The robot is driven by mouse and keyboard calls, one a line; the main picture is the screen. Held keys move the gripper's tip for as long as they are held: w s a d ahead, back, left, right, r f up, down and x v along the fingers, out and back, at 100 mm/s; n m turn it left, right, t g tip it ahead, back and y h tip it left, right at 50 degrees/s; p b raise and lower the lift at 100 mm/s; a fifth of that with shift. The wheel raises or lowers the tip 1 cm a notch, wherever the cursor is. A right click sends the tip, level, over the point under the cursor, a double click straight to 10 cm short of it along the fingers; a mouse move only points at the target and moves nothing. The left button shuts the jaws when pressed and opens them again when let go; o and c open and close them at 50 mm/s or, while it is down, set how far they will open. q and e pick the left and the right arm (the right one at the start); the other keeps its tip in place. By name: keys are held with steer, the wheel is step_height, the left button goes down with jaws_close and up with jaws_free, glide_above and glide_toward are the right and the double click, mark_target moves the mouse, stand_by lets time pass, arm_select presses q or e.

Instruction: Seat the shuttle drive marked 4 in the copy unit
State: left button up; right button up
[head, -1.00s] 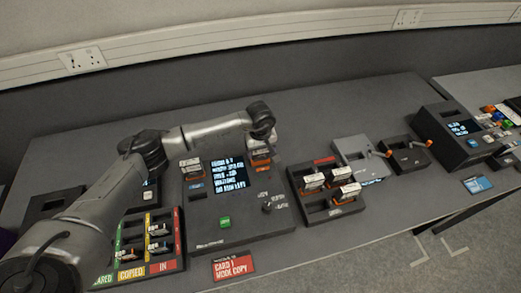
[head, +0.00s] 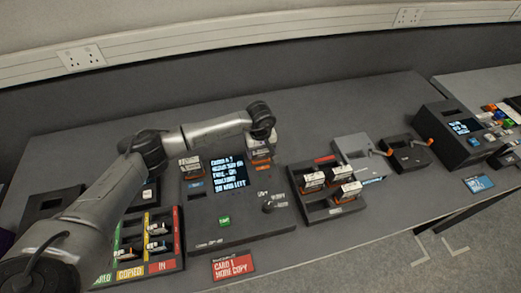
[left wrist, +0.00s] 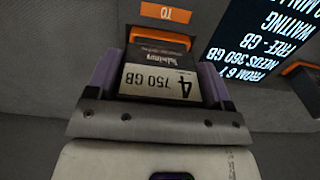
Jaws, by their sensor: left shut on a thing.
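The shuttle drive marked 4 (left wrist: 160,82), with a white "750 GB" label, is between the purple fingers of my left gripper (left wrist: 160,92) in the left wrist view. My left gripper (head: 262,138) is shut on it at the copy unit (head: 240,232), over the upper right bay. An orange "TO" label (left wrist: 168,13) is just beyond the drive. The gripper hides part of the bay, and I cannot tell how deep the drive sits. The unit's screen (head: 229,174) is lit; the wrist view shows "needs 360 GB" and "waiting". My right gripper is not in view.
Another drive (head: 190,164) stands in the unit's upper left bay. A dark tray (head: 322,211) with several drives is to the right. A tray with coloured strips (head: 165,266) is at front left. A red card (head: 233,265) lies in front.

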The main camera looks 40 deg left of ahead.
arm_select(q)
steer(key=shift+f, duration=0.25)
stand_by(0.3)
steer(key=o, duration=1)
steer(key=shift+o, duration=0.5)
steer(key=shift+r+p, duration=0.9)
steer(key=shift+r, duration=0.8)
steer(key=shift+r+p, duration=1.15)
steer(key=shift+r, duration=0.9)
